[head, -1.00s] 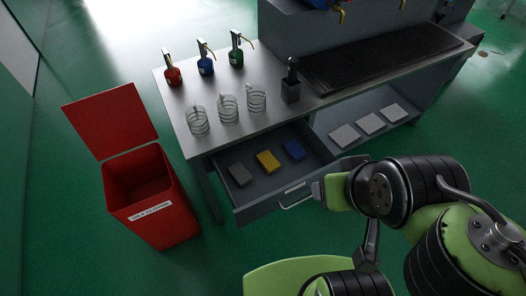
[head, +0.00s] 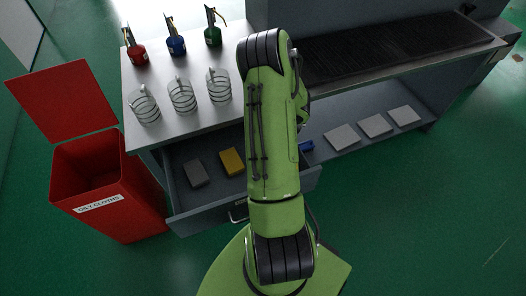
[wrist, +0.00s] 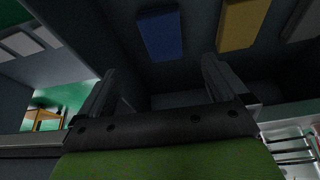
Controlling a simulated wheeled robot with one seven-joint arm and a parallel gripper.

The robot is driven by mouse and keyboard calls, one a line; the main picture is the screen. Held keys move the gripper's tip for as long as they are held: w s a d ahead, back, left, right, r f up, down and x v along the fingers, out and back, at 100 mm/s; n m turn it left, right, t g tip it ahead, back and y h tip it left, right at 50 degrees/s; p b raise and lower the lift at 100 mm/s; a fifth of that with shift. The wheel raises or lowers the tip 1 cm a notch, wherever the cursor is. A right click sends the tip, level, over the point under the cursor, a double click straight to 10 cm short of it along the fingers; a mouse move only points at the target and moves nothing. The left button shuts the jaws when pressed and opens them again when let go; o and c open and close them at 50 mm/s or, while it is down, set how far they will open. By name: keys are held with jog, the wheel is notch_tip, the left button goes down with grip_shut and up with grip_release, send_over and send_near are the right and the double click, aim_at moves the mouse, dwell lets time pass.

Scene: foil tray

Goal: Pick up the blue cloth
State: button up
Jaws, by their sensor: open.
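The blue cloth (wrist: 160,33) lies folded flat in the open drawer (head: 188,221), at the right end of a row of cloths. In the head view only a small corner of the blue cloth (head: 306,146) shows beside my arm, which covers the rest. In the wrist view my gripper (wrist: 158,76) has its two fingers wide apart with nothing between them. The blue cloth appears beyond the fingertips, toward the top of that view, apart from them. My gripper is hidden behind my arm in the head view.
A yellow cloth (head: 232,161) and a grey cloth (head: 196,173) lie beside the blue one in the drawer. Glass mugs (head: 182,96) and pump bottles (head: 176,44) stand on the bench above. A red open-lidded bin (head: 109,180) stands at left. Pale pads (head: 375,125) lie on the lower shelf.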

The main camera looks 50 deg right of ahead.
jog(key=b+x, duration=0.2)
jog(key=x, duration=1)
jog(key=shift+w+a+b, duration=0.1)
jog(key=shift+b, duration=0.25)
jog(key=c, duration=1)
notch_tip(320, 180, up, 10)
jog(key=shift+r+p, duration=0.1)
jog(key=shift+p, duration=1.1)
